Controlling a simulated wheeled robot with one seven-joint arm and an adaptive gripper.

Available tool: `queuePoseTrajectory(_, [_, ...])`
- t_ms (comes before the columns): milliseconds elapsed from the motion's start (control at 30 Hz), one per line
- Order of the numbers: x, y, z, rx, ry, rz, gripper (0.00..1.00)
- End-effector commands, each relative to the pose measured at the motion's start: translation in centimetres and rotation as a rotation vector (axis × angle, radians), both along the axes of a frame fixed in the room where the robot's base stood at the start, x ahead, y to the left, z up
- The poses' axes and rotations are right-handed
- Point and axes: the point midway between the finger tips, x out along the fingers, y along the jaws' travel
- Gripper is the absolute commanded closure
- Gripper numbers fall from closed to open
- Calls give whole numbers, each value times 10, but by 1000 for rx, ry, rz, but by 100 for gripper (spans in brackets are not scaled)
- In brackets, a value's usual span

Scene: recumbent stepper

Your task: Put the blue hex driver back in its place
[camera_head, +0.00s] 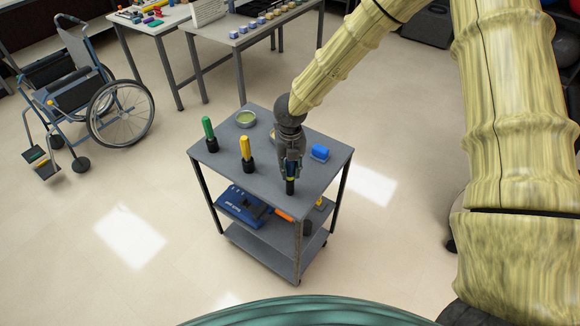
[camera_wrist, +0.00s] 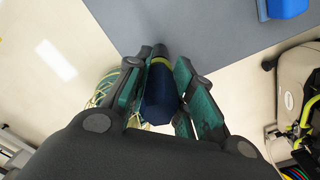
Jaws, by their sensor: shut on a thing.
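My gripper (camera_head: 290,172) is over the front right part of the cart's top shelf (camera_head: 222,158). It is shut on the blue hex driver; the dark blue handle (camera_wrist: 158,98) shows between the fingers in the wrist view, with a yellow-green band beyond it. In the head view, the fingers mostly hide the driver. A small black piece (camera_head: 290,188) shows just below the fingertips; I cannot tell whether it is a holder or whether the driver is in it. A green-handled driver (camera_head: 208,129) and a yellow-handled driver (camera_head: 246,148) stand upright in black holders to the left.
A blue block (camera_head: 320,152) lies right of my gripper on the cart. A round bowl (camera_head: 245,118) is at the back left. Lower down are a blue case (camera_head: 240,204) and an orange item (camera_head: 284,215).

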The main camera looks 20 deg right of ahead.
Motion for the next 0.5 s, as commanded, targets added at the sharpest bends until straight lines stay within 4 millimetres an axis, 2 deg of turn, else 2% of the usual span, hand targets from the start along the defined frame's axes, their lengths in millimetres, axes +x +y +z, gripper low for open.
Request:
queuePoseTrajectory(267, [0, 0, -9, 0, 0, -1, 100])
queuePoseTrajectory(300, [0, 0, -8, 0, 0, -1, 73])
queuePoseTrajectory(400, [0, 0, -8, 0, 0, -1, 54])
queuePoseTrajectory(433, [0, 0, -8, 0, 0, -1, 51])
queuePoseTrajectory(500, [0, 0, -8, 0, 0, 0, 51])
